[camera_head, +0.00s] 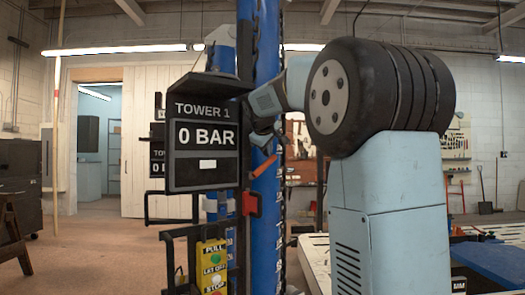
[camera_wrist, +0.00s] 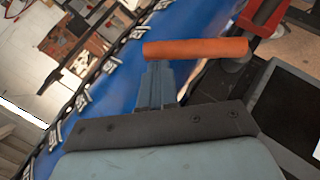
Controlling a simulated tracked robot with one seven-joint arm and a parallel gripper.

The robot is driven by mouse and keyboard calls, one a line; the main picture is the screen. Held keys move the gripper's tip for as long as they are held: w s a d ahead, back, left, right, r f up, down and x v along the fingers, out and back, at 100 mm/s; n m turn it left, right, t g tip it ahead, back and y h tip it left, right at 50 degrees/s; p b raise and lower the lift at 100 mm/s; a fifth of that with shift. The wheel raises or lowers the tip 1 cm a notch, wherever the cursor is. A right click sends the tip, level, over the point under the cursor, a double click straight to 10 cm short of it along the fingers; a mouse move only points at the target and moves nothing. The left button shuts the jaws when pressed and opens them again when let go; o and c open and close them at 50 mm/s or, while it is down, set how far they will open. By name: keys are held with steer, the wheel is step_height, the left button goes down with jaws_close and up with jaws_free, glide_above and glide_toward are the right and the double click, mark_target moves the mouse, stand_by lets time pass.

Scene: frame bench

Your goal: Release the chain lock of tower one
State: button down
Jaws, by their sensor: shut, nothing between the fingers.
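Tower one is a blue column (camera_head: 266,80) with a black sign (camera_head: 204,136) reading "TOWER 1" and "0 BAR". An orange bar (camera_head: 263,166) is at the column, just below my gripper (camera_head: 266,138). The bar also shows in the wrist view (camera_wrist: 205,48), lying across the tips of my gripper (camera_wrist: 154,72). The fingers are together and empty; I cannot tell whether they touch the bar. A red part (camera_head: 250,204) sits below the bar on the tower and also shows in the wrist view (camera_wrist: 265,14). No label tells which part is the chain lock.
A yellow panel (camera_head: 211,262) with several buttons hangs below the sign, beside black bracket bars. A dark chain (camera_wrist: 98,62) runs along the blue column. A second tower sign (camera_head: 157,150) stands behind at left. Open floor (camera_head: 100,245) lies to the left.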

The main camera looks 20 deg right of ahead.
steer(key=shift+d+f+y, duration=0.3)
steer(key=shift+d, duration=0.05)
stand_by(0.4)
steer(key=shift+s, duration=0.1)
steer(key=v, duration=1.2)
steer(key=shift+a+r, duration=0.25)
steer(key=shift+a+f, duration=0.1)
steer(key=s+a+f+m+g+y, duration=0.1)
steer(key=s+a+f, duration=0.2)
steer(key=s+f, duration=0.7)
steer(key=s+a+f+m+g+y, duration=0.1)
steer(key=s+a+f+m+y, duration=0.1)
steer(key=s+f, duration=0.7)
steer(key=s+a+f+m+g+y, duration=0.1)
steer(key=s+a+f, duration=0.3)
steer(key=s+f, duration=0.6)
step_height(320, 180, down, 6)
steer(key=shift+s+a+m+y, duration=0.2)
steer(key=shift+s+m+y, duration=0.15)
steer(key=shift+m+y, duration=0.25)
